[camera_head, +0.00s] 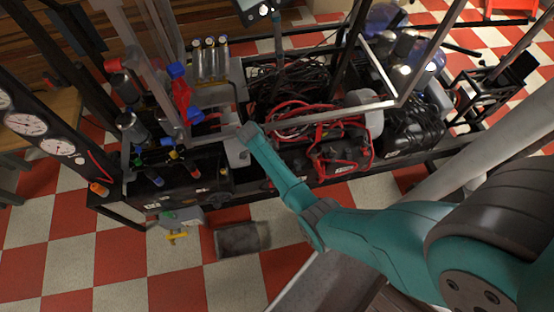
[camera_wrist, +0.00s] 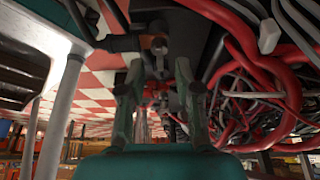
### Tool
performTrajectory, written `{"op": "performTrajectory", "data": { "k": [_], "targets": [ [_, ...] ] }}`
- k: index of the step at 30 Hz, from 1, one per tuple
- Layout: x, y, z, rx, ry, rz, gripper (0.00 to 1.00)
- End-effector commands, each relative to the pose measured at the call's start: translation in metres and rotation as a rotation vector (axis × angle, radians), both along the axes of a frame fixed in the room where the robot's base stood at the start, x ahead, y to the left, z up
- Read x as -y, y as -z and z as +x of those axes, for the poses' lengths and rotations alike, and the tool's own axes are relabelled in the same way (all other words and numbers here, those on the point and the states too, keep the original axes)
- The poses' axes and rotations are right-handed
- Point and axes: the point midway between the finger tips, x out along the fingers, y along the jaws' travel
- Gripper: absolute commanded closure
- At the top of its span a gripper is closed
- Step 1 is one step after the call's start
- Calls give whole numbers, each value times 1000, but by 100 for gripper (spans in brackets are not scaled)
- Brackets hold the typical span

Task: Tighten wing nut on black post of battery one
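My teal arm reaches across the head view to the rack, and its grey end (camera_head: 249,131) hangs over the near row of black boxes. The fingers are too small to read there. In the wrist view my gripper (camera_wrist: 159,66) shows two grey-green fingers standing apart with a gap between them. Black battery-like boxes (camera_head: 340,158) sit beside the arm under red cables. Which one is battery one cannot be told.
Thick red cables (camera_wrist: 290,85) crowd the right of the wrist view, and a pale post (camera_wrist: 58,115) stands at left. A grey frame bar (camera_head: 340,112) crosses above the boxes. Red and blue valves (camera_head: 180,88) stand left of my arm.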

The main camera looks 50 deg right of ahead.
Motion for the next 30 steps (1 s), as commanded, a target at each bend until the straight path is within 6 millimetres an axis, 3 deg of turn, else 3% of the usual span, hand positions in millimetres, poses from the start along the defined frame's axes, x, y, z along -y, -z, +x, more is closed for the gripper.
{"op": "performTrajectory", "data": {
  "k": [9,15,30],
  "targets": [
    [-20,-58,15,3,-2,-1,67],
    [-28,-83,20,1,-2,-1,67],
    [-31,-92,22,0,0,0,67]
  ]
}}
